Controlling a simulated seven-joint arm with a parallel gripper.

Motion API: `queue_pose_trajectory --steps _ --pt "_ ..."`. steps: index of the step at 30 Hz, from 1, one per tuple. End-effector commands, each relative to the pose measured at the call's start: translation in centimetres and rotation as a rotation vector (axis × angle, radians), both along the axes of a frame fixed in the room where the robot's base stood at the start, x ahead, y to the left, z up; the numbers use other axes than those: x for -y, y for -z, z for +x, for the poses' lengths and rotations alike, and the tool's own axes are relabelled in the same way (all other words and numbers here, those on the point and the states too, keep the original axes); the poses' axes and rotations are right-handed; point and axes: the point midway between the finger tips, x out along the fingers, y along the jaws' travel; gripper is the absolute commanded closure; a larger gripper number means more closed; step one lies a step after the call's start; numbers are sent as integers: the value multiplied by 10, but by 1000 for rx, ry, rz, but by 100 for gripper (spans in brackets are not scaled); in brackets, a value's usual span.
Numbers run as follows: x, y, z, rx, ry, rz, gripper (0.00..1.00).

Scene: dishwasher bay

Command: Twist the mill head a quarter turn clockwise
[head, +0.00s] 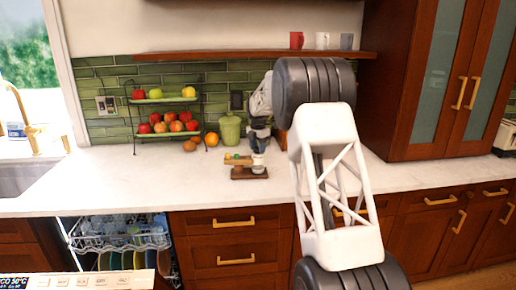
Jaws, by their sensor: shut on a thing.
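A small wooden stand (249,174) is on the white counter, below the green jar. The mill (258,167) looks like a small pale upright body at the right side of this stand. My gripper (258,152) points down from above and is shut on the top of the mill. The mill head is mostly hidden by the fingers, so its turn angle cannot be made out. Small green and orange items (236,157) sit at the stand's left side, beside my gripper.
A green lidded jar (230,130) stands close behind the stand. A two-tier fruit rack (164,116) is to the left, with loose fruit beside it. A wooden shelf (220,54) with mugs runs above. The open dishwasher (118,236) is below left. The counter left of the stand is clear.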

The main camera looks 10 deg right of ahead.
Motion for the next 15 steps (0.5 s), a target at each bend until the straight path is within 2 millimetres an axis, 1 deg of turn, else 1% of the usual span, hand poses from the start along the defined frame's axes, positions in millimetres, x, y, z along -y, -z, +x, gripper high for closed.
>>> queue_pose_trajectory --steps 8,15 --pt "0 1 0 -2 117 1 80" --pt "0 1 0 -2 303 0 80"
